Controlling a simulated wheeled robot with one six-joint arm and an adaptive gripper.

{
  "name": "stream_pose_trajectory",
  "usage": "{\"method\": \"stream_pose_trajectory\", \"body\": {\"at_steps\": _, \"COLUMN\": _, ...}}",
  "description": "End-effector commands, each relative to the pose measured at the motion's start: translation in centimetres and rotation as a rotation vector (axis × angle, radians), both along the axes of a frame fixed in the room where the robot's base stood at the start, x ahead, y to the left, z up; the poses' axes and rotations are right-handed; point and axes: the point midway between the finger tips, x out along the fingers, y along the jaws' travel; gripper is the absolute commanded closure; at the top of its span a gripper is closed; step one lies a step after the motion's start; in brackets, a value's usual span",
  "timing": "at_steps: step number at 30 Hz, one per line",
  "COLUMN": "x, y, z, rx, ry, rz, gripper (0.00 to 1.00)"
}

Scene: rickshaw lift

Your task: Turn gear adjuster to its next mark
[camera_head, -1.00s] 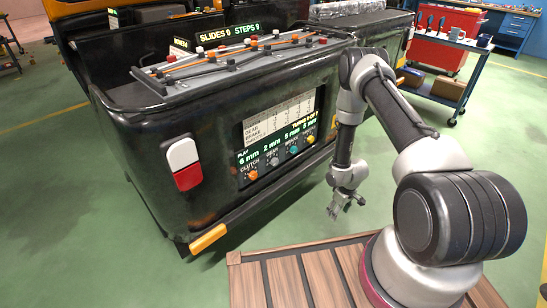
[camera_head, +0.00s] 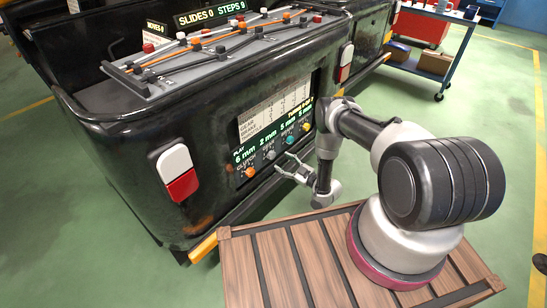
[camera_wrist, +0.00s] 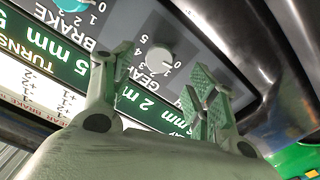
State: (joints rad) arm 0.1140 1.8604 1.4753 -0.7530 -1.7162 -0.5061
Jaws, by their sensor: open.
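The gear adjuster is a small grey knob (camera_head: 271,155) on the black vehicle's side panel, second from left in the head view. In the wrist view it is the pale round knob (camera_wrist: 160,60) beside the word GEAR, with a numbered scale around it. The readout for it says 2 mm. My gripper (camera_head: 284,165) is open close in front of the panel. In the wrist view my gripper (camera_wrist: 158,77) has its fingers spread, with the knob showing between and beyond them. I see no contact. The knob's pointer is too small to read.
Beside it are the orange clutch knob (camera_head: 249,172), teal brake knob (camera_head: 290,141) and yellow knob (camera_head: 305,127). The teal knob also shows in the wrist view (camera_wrist: 70,4). A wooden platform (camera_head: 285,265) lies under my base. A blue cart (camera_head: 430,65) stands behind.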

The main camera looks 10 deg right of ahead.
Motion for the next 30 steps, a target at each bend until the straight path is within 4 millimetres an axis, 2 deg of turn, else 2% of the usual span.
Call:
{"method": "stream_pose_trajectory", "body": {"at_steps": 10, "x": 4.4, "y": 3.3, "z": 0.0, "rx": 0.0, "ry": 0.0, "rz": 0.002, "gripper": 0.42}}
{"method": "stream_pose_trajectory", "body": {"at_steps": 15, "x": 5.3, "y": 3.8, "z": 0.0, "rx": 0.001, "ry": 0.003, "rz": -0.001, "gripper": 0.42}}
{"method": "stream_pose_trajectory", "body": {"at_steps": 22, "x": 5.3, "y": 3.9, "z": 0.0, "rx": 0.001, "ry": 0.004, "rz": -0.001, "gripper": 0.42}}
{"method": "stream_pose_trajectory", "body": {"at_steps": 27, "x": 5.3, "y": 3.9, "z": 0.0, "rx": 0.001, "ry": 0.004, "rz": -0.001, "gripper": 0.73}}
{"method": "stream_pose_trajectory", "body": {"at_steps": 30, "x": 5.3, "y": 3.9, "z": 0.0, "rx": 0.001, "ry": 0.004, "rz": -0.001, "gripper": 0.87}}
